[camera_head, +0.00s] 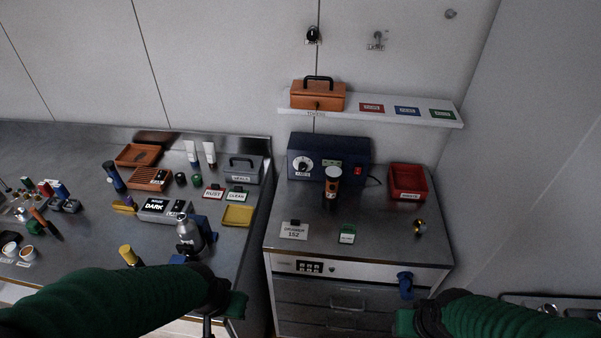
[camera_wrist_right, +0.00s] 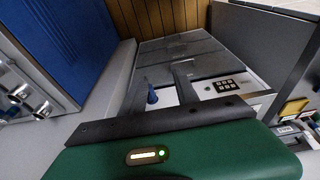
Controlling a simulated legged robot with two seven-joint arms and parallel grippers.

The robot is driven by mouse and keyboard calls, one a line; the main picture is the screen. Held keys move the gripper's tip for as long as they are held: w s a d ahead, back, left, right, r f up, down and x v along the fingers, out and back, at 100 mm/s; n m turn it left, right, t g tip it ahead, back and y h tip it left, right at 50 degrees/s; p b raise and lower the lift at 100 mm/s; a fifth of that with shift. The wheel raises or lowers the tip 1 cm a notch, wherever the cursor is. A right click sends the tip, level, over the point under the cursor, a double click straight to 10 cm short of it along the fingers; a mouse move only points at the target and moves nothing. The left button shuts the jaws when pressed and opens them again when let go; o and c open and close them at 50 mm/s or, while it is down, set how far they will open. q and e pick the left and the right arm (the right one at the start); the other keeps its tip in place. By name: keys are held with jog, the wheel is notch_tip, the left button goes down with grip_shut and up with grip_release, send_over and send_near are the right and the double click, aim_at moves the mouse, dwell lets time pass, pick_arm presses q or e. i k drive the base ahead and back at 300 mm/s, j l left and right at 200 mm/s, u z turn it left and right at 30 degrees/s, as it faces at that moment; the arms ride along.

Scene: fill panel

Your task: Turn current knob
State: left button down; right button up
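A dark blue power box (camera_head: 328,156) stands at the back of the right-hand bench. Its front has a dial knob (camera_head: 302,165) with a white scale and a small label below, a small display and a red switch (camera_head: 357,171). The knob's pointer angle is too small to read. My left gripper (camera_head: 236,303) is at the bottom, in front of the left bench, well short of the box. My right gripper (camera_head: 404,321) is low in front of the drawer cabinet, also far from the knob. The knob is not visible in the right wrist view.
A red bin (camera_head: 407,181) is to the right. A shelf (camera_head: 380,111) with an orange toolbox (camera_head: 318,94) hangs above. The left bench is crowded, including a silver bottle (camera_head: 188,232).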

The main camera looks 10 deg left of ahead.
aim_at(302, 167)
jog(key=i+j+u, duration=0.1)
jog(key=u, duration=0.25)
jog(key=i+j+u, duration=0.15)
jog(key=u, duration=0.2)
jog(key=i+j+u, duration=0.15)
jog(key=u, duration=0.2)
